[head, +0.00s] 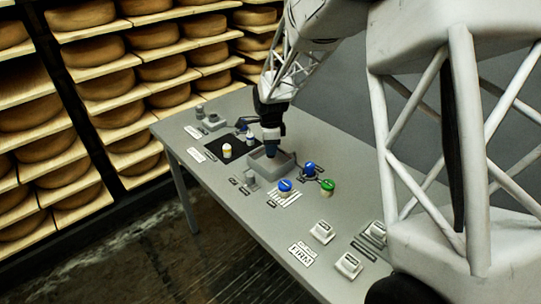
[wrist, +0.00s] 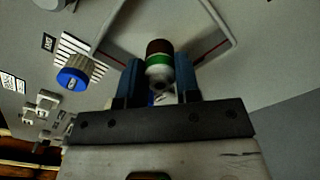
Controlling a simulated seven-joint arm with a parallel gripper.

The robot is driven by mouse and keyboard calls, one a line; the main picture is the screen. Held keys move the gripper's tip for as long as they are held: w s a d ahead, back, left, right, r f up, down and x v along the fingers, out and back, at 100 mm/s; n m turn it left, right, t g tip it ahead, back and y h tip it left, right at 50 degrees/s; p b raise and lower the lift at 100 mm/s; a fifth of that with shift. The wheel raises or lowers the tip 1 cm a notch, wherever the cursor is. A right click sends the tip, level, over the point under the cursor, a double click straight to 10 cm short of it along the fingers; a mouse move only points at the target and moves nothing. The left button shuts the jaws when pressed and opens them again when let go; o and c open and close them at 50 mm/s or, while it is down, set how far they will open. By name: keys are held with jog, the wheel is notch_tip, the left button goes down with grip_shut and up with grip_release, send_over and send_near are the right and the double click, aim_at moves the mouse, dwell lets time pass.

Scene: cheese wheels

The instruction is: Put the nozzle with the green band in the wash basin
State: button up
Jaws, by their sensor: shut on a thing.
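The nozzle with the green band (wrist: 160,62) shows in the wrist view, with a dark brown end and a pale body. My gripper (wrist: 159,78) is shut on it, with a blue finger on each side. In the head view my gripper (head: 271,147) points down over the grey wash basin (head: 286,168). The nozzle cannot be made out there. The basin's pale rim (wrist: 217,18) also shows around the nozzle in the wrist view. I cannot tell how far the nozzle is above the basin floor.
A blue knob (head: 285,186), another blue knob (head: 309,169) and a green knob (head: 327,187) stand right of the basin. A black mat (head: 226,158) with small nozzles lies to its left. The table's near middle (head: 245,215) is clear. Cheese shelves (head: 110,85) stand behind.

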jog(key=shift+f, duration=0.1)
jog(key=shift+f, duration=1.8)
jog(key=shift+f, duration=0.1)
jog(key=o, duration=0.9)
notch_tip(320, 180, up, 12)
dwell(0.3)
